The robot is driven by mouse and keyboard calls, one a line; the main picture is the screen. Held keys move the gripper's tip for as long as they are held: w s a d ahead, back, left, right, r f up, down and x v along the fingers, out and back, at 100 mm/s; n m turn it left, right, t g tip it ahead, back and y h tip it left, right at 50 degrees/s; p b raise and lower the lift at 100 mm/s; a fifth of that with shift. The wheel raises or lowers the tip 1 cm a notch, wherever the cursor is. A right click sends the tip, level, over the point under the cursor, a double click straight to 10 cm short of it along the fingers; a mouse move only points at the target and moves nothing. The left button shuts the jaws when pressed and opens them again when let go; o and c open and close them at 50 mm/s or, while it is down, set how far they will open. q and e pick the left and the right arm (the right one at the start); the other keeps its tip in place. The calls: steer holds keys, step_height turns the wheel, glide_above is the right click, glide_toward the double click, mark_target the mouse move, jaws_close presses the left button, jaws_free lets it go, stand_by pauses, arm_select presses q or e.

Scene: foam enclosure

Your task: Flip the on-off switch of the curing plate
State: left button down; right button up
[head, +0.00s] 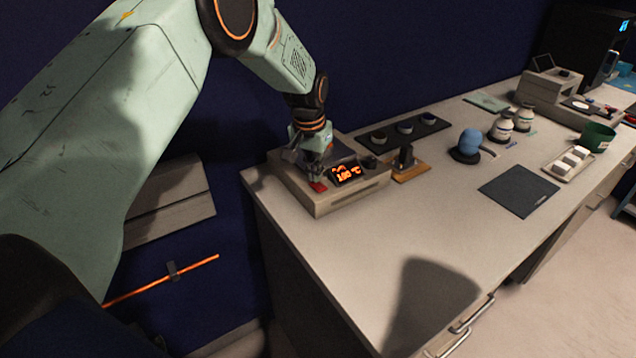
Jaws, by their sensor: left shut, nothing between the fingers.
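The curing plate (325,205) is a low beige box at the left end of the bench. Its front has a lit orange display (347,175) that seems to read about 180 °C, and a dark knob (370,162) to the right of it. A red switch (318,187) sits left of the display. My left gripper (316,178) is shut and empty, pointing down just above the red switch. I cannot tell whether it touches the switch. My left arm and gripper hide part of the plate's top and left side. My right gripper is not in view.
Right of the plate stand a dark piece on a wooden base (410,172), a black mat with small cups (404,128), a blue rounded object (469,143), white bottles (502,128) and a green bowl (597,137). The bench front (350,260) is clear. A dark flat pad (519,191) lies further right.

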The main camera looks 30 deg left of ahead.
mark_target(315, 183)
arm_select(q)
step_height(315, 183, up, 6)
steer(key=p, duration=0.5)
steer(key=shift+r, duration=0.15)
stand_by(0.5)
